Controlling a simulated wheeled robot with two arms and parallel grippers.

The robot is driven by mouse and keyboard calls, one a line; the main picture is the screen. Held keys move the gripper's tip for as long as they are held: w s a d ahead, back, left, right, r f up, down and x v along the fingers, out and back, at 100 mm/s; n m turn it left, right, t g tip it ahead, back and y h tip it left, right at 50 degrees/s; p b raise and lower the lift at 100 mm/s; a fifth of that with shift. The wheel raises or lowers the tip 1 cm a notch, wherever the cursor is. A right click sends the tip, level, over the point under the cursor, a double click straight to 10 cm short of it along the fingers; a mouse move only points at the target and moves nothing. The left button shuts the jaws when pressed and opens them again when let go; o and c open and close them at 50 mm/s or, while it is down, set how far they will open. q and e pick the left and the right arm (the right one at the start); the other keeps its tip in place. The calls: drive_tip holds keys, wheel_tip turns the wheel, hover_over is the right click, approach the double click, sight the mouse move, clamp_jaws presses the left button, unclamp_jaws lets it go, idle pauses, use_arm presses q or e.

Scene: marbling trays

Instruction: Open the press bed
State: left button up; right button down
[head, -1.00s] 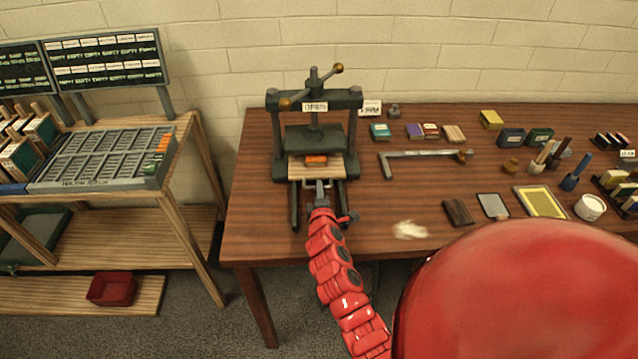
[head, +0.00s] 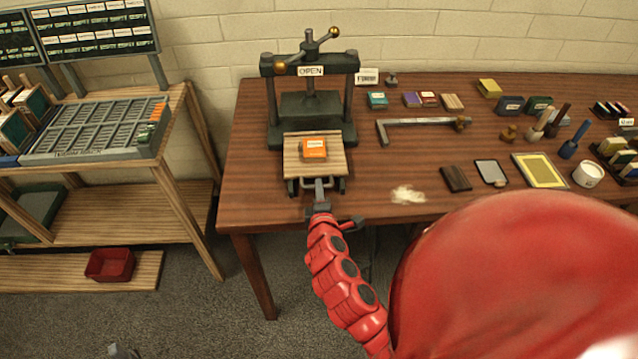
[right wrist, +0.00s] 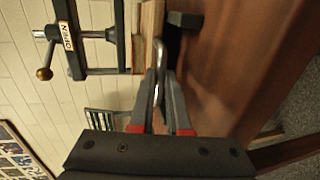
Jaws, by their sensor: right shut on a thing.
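The black press (head: 352,105) stands at the left end of the table, with an "OPEN" sign on its crossbar. Its wooden bed (head: 297,168) sticks out in front of the posts on dark rails. An orange block (head: 314,148) lies on the bed. My right gripper (head: 319,186) is shut on the metal handle (head: 301,182) at the bed's front edge. In the right wrist view the fingers (right wrist: 158,78) close around the bent handle (right wrist: 159,48), and the bed's edge (right wrist: 152,30) is just beyond.
Several blocks, tools and a framed yellow sheet (head: 540,171) fill the table's right side. A wooden rack (head: 190,215) stands left, with a gap between it and the table.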

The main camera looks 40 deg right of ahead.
drive_tip(key=c, duration=0.9)
unclamp_jaws()
drive_tip(key=shift+s+a, duration=0.2)
drive_tip(key=shift+s, duration=0.15)
drive_tip(key=b+v, duration=0.1)
drive_tip(key=v, duration=0.3)
drive_tip(key=shift+s+a+b, duration=0.15)
drive_tip(key=shift+s+b, duration=0.05)
drive_tip(key=shift+b, duration=0.15)
drive_tip(key=shift+p+v, duration=3.55)
drive_tip(key=shift+v, duration=2.5)
